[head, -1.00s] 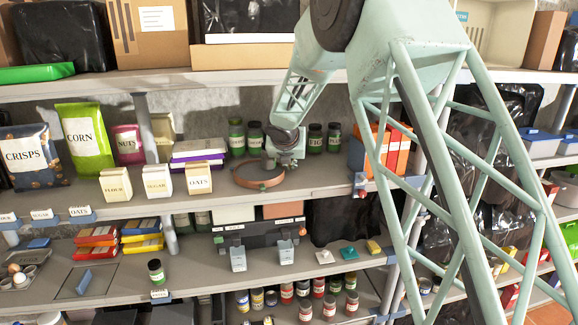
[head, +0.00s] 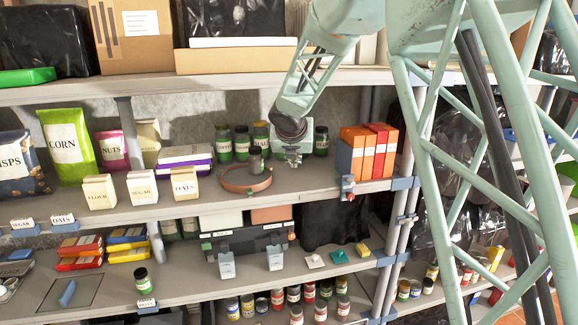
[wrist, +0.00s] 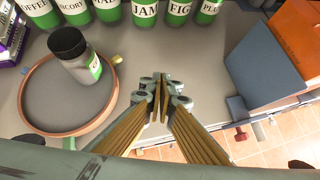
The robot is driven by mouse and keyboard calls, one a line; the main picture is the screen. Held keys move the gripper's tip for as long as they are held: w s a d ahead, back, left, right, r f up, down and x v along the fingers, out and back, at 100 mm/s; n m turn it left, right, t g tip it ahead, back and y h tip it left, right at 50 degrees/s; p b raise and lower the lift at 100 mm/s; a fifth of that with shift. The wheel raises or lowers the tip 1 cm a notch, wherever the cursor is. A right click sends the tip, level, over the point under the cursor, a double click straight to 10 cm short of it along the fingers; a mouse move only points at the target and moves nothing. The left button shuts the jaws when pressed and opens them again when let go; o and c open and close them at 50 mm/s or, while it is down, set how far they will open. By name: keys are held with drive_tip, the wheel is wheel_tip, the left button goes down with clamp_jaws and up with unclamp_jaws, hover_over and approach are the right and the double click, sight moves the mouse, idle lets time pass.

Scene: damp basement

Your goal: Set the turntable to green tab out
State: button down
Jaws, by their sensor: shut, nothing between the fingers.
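The turntable (head: 233,187) is a round grey disc with a brown rim on the middle shelf. It also shows at the left of the wrist view (wrist: 60,110). A green tab (wrist: 69,143) sticks out of its rim on the shelf-front side. A yellow tab (wrist: 117,59) is at its right rear. A jar with a dark lid and green label (wrist: 82,68) stands on the disc, toward the rear. My gripper (wrist: 160,88) is shut and empty, to the right of the turntable and apart from it. In the head view my gripper (head: 292,157) hangs above the shelf.
Several green-labelled jars (wrist: 145,12) stand in a row behind. Orange boxes (head: 352,152) stand to the right. Flour, sugar and oats cartons (head: 142,187) and a purple-and-white stack (head: 185,157) are at the left. The shelf between turntable and boxes is free in front.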

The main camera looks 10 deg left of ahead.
drive_tip(key=shift+s+d+r, duration=0.45)
drive_tip(key=shift+d+r, duration=0.15)
drive_tip(key=shift+r, duration=0.15)
drive_tip(key=s+d+r+m+g+h+b, duration=0.25)
drive_tip(key=s+d+m+b, duration=0.75)
drive_tip(key=s+d+m, duration=1.3)
drive_tip(key=s+d+f+m+b, duration=0.2)
drive_tip(key=s+d, duration=0.2)
drive_tip(key=s, duration=0.4)
drive_tip(key=s+d+f+m+g+b, duration=0.1)
drive_tip(key=s+d+f, duration=0.15)
drive_tip(key=s, duration=0.55)
drive_tip(key=s+d+f+m+b, duration=0.1)
drive_tip(key=s+d+m+b, duration=0.1)
drive_tip(key=s+d, duration=0.45)
drive_tip(key=s+a+f+m+b, duration=0.1)
drive_tip(key=s+f+m, duration=0.3)
drive_tip(key=s, duration=0.7)
drive_tip(key=s+a+f+m+g+y+b, duration=0.1)
drive_tip(key=s+f+m+b, duration=0.3)
drive_tip(key=s, duration=0.7)
wheel_tip(320, 180, down, 3)
drive_tip(key=shift+a+r+m+b, duration=0.1)
drive_tip(key=shift+a+m+b, duration=0.2)
drive_tip(key=shift+m, duration=0.3)
